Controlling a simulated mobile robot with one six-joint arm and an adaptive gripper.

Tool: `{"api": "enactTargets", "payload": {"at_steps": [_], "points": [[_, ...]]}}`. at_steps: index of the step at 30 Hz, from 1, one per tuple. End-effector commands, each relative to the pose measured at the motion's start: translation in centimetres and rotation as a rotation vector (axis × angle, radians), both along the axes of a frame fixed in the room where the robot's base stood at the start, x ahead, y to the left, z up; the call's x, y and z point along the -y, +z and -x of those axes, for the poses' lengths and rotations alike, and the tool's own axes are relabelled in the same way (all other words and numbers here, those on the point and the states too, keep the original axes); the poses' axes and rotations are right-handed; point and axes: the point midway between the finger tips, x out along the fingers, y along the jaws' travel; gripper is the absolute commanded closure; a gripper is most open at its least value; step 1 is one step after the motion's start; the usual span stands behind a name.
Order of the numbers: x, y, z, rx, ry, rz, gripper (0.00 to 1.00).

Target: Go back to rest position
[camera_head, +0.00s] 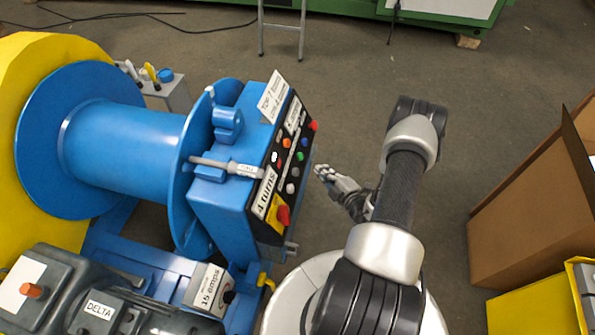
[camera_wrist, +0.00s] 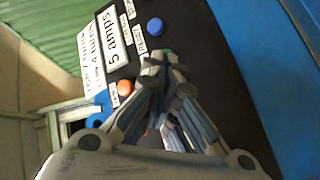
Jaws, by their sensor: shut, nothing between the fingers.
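My gripper (camera_head: 324,173) is shut and empty. In the head view it is in the air just right of the control panel (camera_head: 290,151) of the blue machine, with a small gap between them. In the wrist view my gripper (camera_wrist: 160,62) points at the black panel face (camera_wrist: 190,40). A blue button (camera_wrist: 155,26) and an orange button (camera_wrist: 125,87) show near the fingertips. The fingers hide part of the panel, and I cannot tell from the wrist view whether they touch it.
A large blue spool (camera_head: 125,150) and a grey motor box (camera_head: 60,295) are on the left. An open cardboard box (camera_head: 530,190) and a yellow bin (camera_head: 535,312) stand on the right. A ladder (camera_head: 281,27) stands at the back. The floor behind my arm is clear.

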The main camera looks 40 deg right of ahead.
Motion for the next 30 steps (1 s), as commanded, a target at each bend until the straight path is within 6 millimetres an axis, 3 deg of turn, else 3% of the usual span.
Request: {"api": "enactTargets", "payload": {"at_steps": [11,14,16,20,23,26,30], "points": [[-0.2,0.4,-0.3,0.003,0.014,0.010,1.00],[-1.1,2.6,-1.8,0.022,0.095,0.071,1.00],[-2.8,5.4,-3.6,0.045,0.205,0.153,1.00],[-8.2,12.7,-6.8,0.123,0.501,0.392,1.00],[-13.7,18.1,-7.7,0.206,0.751,0.613,1.00],[-19.1,22.7,-7.0,0.306,0.992,0.846,1.00],[-26.0,27.7,-4.0,0.480,1.310,1.185,1.00]]}}
